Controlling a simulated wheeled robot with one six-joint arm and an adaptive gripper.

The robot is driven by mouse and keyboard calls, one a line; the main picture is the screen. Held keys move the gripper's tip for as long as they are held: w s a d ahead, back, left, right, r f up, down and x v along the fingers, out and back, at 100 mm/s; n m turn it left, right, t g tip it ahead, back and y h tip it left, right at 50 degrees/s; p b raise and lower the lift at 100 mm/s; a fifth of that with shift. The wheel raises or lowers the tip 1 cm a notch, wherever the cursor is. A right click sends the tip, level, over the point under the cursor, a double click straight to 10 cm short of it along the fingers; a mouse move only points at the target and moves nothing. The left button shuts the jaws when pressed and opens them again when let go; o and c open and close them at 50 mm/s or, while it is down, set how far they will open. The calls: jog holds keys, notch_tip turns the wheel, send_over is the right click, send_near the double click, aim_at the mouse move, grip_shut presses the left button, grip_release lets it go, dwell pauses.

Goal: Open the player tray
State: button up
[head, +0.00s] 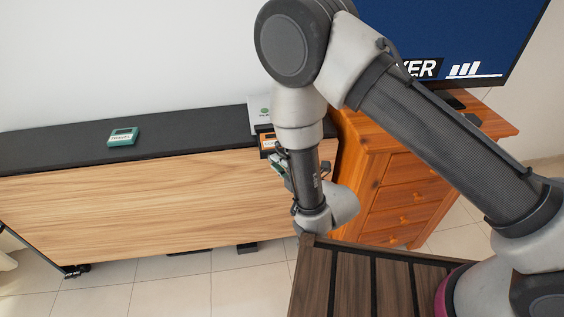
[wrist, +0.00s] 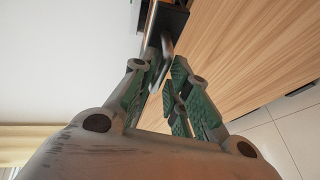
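The player appears as a pale box (head: 262,108) with a green logo and partly readable lettering on the black shelf top, partly hidden behind my arm. A black part with an orange-edged label (head: 267,142) shows at the shelf's front edge below it. My gripper (head: 280,166) is just below and right of that label, mostly hidden by my wrist. In the wrist view, the green-padded fingers of my gripper (wrist: 163,77) come close together. A dark grey curved bar (wrist: 167,46) from a black part (wrist: 170,18) reaches between or beside the fingertips; whether they grip it cannot be told.
A green device (head: 123,137) lies on the shelf top at left. The wood-grain cabinet front (head: 140,205) is close to my gripper. An orange drawer chest (head: 400,190) with a screen (head: 450,35) stands at right. A slatted dark surface (head: 345,285) is in front.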

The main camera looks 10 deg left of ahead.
notch_tip(320, 180, up, 10)
dwell(0.6)
